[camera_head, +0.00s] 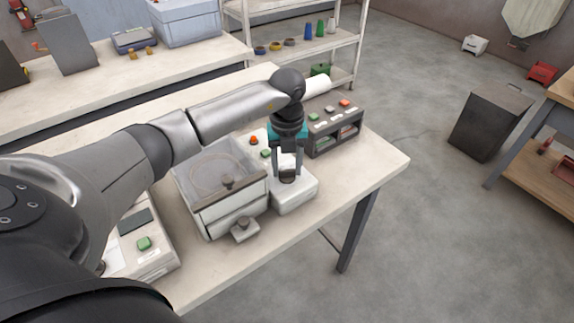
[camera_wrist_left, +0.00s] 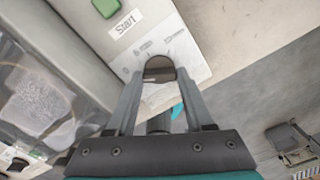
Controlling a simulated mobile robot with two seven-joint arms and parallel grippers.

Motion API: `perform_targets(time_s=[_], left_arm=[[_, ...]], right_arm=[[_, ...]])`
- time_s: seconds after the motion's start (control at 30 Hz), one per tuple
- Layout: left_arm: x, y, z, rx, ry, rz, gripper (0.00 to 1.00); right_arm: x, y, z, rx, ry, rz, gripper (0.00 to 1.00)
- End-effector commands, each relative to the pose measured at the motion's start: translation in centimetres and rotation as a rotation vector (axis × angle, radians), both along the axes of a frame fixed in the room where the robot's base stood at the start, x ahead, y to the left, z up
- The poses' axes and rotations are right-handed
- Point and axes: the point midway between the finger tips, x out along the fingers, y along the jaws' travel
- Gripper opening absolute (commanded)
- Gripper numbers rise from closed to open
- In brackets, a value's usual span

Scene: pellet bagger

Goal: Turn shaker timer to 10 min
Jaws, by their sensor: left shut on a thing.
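The shaker (camera_head: 232,208) is a white box with a clear lid, standing on the light table. Its white control panel lies along its right side, with a green Start button that shows in the wrist view (camera_wrist_left: 106,7). The dark timer knob (camera_wrist_left: 160,68) sits on that panel, with small printed marks around it that are too small to read. My left gripper (camera_head: 287,178) points down over the panel. Its fingertips (camera_wrist_left: 160,75) are shut on the timer knob, one on each side. My right gripper is not in view.
A dark box with buttons (camera_head: 333,127) stands close behind my left gripper. A scale-like device with a green button (camera_head: 144,243) is at the left. A small knobbed part (camera_head: 244,230) is in front of the shaker. The table's right end (camera_head: 375,165) is clear.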

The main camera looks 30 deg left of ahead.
Motion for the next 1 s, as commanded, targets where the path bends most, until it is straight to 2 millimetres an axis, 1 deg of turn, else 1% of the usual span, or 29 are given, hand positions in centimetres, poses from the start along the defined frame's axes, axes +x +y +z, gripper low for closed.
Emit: perform_targets(time_s=[0.17,0.37,1.0], left_arm=[[0.0,0.1,0.1,0.001,-0.002,-0.036,0.00],[0.0,0.1,0.1,0.002,-0.001,-0.142,0.00],[0.1,0.1,0.1,0.001,-0.002,-0.732,0.00]], right_arm=[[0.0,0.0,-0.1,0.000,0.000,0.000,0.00],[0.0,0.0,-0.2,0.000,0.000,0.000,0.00],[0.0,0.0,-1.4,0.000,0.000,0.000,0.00]])
